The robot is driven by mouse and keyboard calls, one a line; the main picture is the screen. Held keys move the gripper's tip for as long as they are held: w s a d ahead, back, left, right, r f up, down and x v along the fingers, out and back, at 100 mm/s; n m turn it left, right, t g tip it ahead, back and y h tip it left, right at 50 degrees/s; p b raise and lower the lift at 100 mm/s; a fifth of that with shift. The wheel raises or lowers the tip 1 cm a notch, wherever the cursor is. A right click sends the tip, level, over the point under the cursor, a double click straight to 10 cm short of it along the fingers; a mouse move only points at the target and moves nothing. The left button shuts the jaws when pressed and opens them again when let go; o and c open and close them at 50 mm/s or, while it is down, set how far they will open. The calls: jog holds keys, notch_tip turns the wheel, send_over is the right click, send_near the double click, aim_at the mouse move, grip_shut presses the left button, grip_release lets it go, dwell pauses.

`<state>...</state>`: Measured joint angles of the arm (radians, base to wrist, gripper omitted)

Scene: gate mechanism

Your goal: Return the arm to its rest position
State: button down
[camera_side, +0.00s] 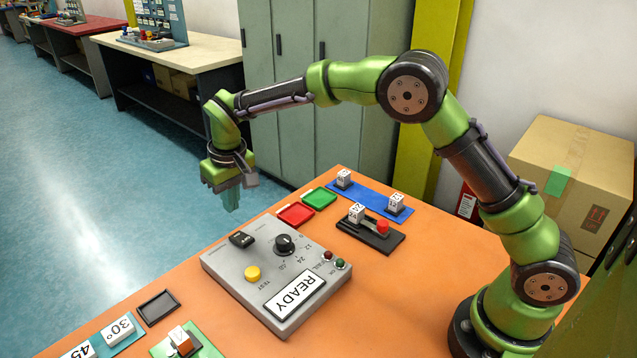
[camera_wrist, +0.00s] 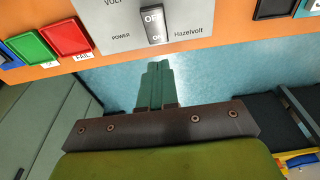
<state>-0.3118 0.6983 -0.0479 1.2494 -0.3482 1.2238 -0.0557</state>
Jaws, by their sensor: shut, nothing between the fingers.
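My gripper (camera_side: 232,205) hangs pointing down beyond the far edge of the orange table (camera_side: 385,300), at the left of the cabinets in the side view. Its green fingers are together and hold nothing. In the wrist view the gripper (camera_wrist: 157,70) shows shut fingers over the blue floor, just off the table edge. The grey control box (camera_side: 265,265) lies on the table, apart from the gripper. It has a black knob, a yellow button and a READY display. My arm reaches out from its base at the lower right of the side view.
Red (camera_side: 296,214) and green (camera_side: 319,198) trays lie by the far edge. A blue strip (camera_side: 365,195) with white blocks and a black fixture (camera_side: 370,238) with a red knob stand near them. Grey cabinets (camera_side: 290,120) and a cardboard box (camera_side: 575,165) stand behind. Floor at left is clear.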

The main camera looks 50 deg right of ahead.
jog(key=s, duration=0.3)
jog(key=shift+d+f, duration=0.35)
jog(key=shift+f, duration=0.05)
jog(key=s+d+r+m+t, duration=0.1)
jog(key=s+d+r, duration=0.2)
jog(key=s, duration=0.5)
jog(key=s+d+r+m+t+y, duration=0.1)
jog(key=s+d+r, duration=0.3)
jog(key=s, duration=0.5)
jog(key=s+d+r+m+t+y, duration=0.1)
jog(key=s+d+r+m+t, duration=0.1)
jog(key=s+r, duration=0.4)
jog(key=s+d+t, duration=0.1)
jog(key=s, duration=0.2)
jog(key=shift+s+d+r, duration=0.15)
jog(key=shift+s+d, duration=0.1)
jog(key=shift+d, duration=0.05)
